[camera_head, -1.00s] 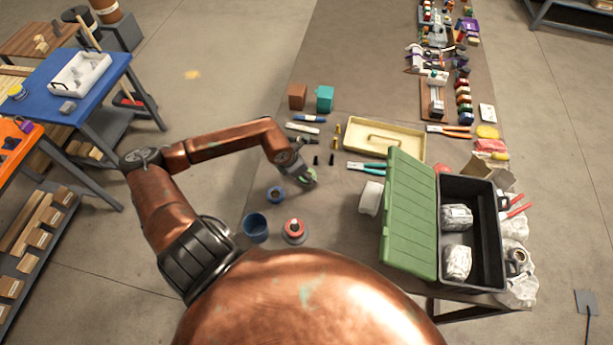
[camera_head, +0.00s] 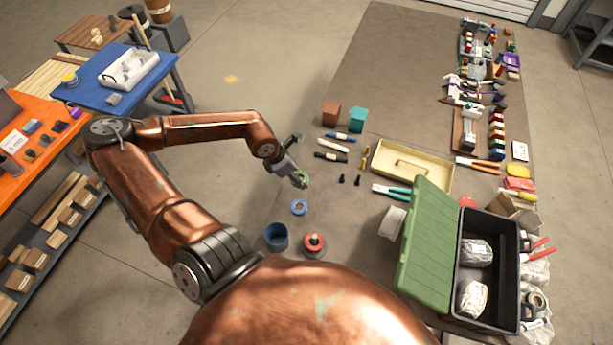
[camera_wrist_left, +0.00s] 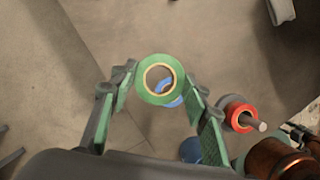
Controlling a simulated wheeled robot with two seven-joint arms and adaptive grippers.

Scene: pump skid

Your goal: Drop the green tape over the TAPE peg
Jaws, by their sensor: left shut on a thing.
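The green tape (camera_wrist_left: 146,92) is a ring with a pale core. My left gripper (camera_wrist_left: 160,84) is shut on it, with a finger on each side. In the head view the left gripper (camera_head: 300,180) holds the green tape (camera_head: 304,175) above the table, behind the blue tape (camera_head: 299,208). A grey upright peg (camera_wrist_left: 262,126) with a red roll (camera_wrist_left: 236,110) around it stands at the right of the wrist view. In the head view this red roll (camera_head: 314,241) is nearer my body. No TAPE label is readable. My right gripper is out of view.
A blue cup (camera_head: 277,236) stands beside the peg with the red roll. A green-lidded toolbox (camera_head: 428,245) stands open at the right. A cream tray (camera_head: 413,178) and several hand tools lie farther back. Bare table surrounds the blue tape.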

